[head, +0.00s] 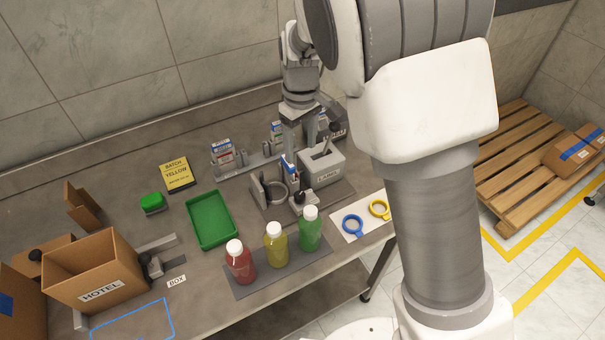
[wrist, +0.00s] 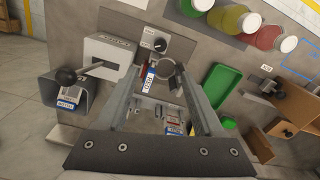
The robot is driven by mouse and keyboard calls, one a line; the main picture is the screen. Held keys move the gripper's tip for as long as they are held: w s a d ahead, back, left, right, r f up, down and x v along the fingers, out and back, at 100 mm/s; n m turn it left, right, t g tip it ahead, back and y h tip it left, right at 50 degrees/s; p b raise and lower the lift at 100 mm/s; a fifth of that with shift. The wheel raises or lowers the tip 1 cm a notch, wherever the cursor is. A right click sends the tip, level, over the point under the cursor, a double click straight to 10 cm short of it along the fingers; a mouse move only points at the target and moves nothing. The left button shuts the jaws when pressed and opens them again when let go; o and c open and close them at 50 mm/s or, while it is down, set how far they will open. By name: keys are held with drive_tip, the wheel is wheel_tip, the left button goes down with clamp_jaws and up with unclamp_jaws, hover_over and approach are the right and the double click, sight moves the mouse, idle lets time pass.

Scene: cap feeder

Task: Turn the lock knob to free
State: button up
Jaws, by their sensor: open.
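A black knob with a pale pointer mark, which looks like the lock knob (wrist: 160,44), sits on a small grey block in the wrist view. In the head view the dark knob (head: 300,197) is at the front of the grey fixture. My gripper (head: 297,151) points down above the fixture, behind the knob and apart from it. In the wrist view my gripper (wrist: 160,76) has its fingers spread wide, with the knob beyond the tips. A blue-and-white cartridge (wrist: 150,78) shows between the fingers, not gripped. The knob's setting is too small to read surely.
A grey ring holder (head: 276,192) is beside the knob. A white LABEL box (head: 322,168) with a black-ball lever is close on the right. Several capped bottles (head: 275,244) stand in front, and a green tray (head: 211,220) is left. Small cartons (head: 222,152) stand behind.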

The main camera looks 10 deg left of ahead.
sight(300, 195)
wheel_tip(300, 195, down, 18)
drive_tip(key=shift+a+r+p, duration=0.1)
drive_tip(key=shift+a+p, duration=0.05)
drive_tip(key=shift+p, duration=0.3)
drive_tip(key=shift+c, duration=0.2)
clamp_jaws()
